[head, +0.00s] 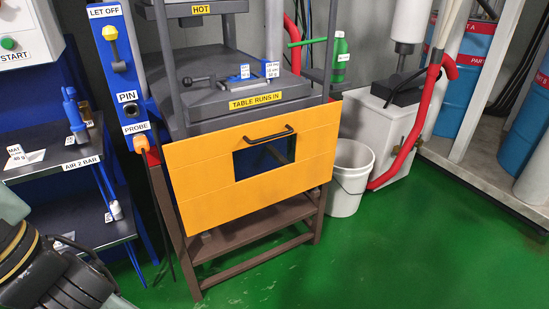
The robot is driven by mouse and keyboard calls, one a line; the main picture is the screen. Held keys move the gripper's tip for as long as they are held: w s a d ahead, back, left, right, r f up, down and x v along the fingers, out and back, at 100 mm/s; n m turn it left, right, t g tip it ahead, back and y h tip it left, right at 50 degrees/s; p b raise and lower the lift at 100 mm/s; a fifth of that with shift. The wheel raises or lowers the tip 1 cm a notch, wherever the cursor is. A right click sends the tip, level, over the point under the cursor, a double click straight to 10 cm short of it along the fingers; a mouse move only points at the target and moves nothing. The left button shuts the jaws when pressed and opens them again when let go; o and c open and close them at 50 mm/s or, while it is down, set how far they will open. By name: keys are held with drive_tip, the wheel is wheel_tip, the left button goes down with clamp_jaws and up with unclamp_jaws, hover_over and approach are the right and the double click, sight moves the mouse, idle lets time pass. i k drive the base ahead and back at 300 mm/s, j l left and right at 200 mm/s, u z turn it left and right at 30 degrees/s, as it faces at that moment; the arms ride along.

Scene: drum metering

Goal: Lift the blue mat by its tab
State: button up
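I cannot pick out a blue mat or its tab for certain in the head view. A small white card reading MAT 40 g (17,156) stands on the dark shelf top (55,150) at the left. A pale flat piece lies beside the card, too small to make out. Dark parts of my arm fill the lower left corner, in front of the lower shelf. My gripper's fingertips do not show, so I cannot see what they hold.
A press with an orange guard (210,185) and black handle stands in the middle. Its grey table (205,105) carries small blue-and-white labelled pieces. A blue post (125,70) stands at its left, a white bucket (350,178) at its right. Green floor is clear in front.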

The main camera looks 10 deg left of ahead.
sight(245, 74)
drive_tip(key=i+z, duration=0.3)
drive_tip(key=i+j+z, duration=0.3)
drive_tip(key=i, duration=0.15)
drive_tip(key=i+j+z, duration=0.3)
drive_tip(key=j+z, duration=0.15)
drive_tip(key=j, duration=0.75)
